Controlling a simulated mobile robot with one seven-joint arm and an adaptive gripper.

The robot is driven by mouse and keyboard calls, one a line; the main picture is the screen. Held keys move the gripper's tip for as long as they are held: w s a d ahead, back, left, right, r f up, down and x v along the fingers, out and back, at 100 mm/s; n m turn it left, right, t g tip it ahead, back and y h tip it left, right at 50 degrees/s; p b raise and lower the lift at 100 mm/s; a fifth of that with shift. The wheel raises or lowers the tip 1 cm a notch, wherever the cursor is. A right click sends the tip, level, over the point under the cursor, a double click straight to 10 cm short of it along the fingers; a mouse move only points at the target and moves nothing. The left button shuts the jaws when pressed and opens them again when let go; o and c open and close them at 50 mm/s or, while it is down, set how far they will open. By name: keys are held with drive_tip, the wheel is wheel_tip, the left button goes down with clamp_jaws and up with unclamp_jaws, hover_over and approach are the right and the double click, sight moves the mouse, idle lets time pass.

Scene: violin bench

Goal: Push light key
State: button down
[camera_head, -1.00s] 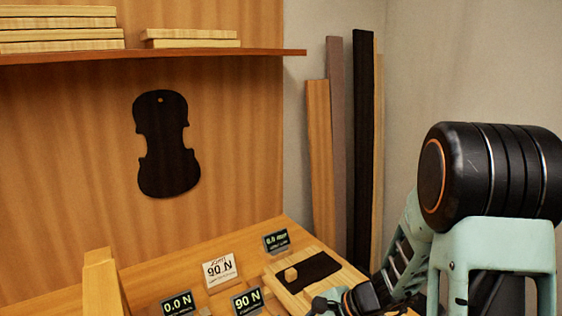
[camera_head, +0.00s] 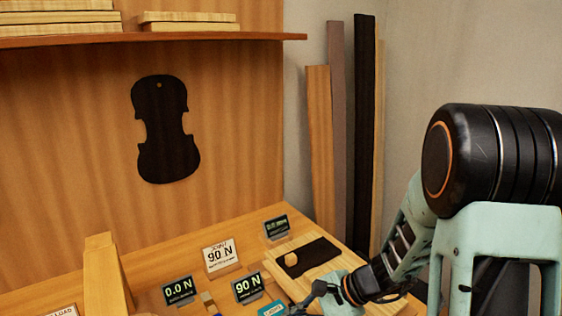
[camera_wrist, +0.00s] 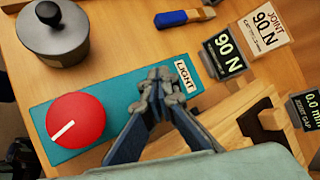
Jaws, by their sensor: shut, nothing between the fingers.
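A teal panel (camera_wrist: 100,104) lies on the bench in the wrist view, with a red round knob (camera_wrist: 75,120) bearing a white line at its left end. A white LIGHT label (camera_wrist: 185,76) is at its right end. My gripper (camera_wrist: 165,84) is shut and empty over the panel's right part, just left of the label. It hides the panel surface beneath it, and no separate key shows. I cannot tell if the fingertips touch. In the head view my gripper (camera_head: 318,289) is near the bottom edge, beside a small piece of the teal panel (camera_head: 272,309).
A dark lidded pot (camera_wrist: 54,36) stands behind the knob. A blue-handled tool (camera_wrist: 172,18) lies beyond the panel. A 90 N display (camera_wrist: 225,52) and a JOINT sign (camera_wrist: 262,28) stand near the label. A wooden board with a dark plate (camera_head: 312,256) is beside my gripper.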

drive_tip(key=shift+r, duration=0.1)
drive_tip(key=shift+r+p, duration=2.05)
drive_tip(key=shift+r, duration=0.95)
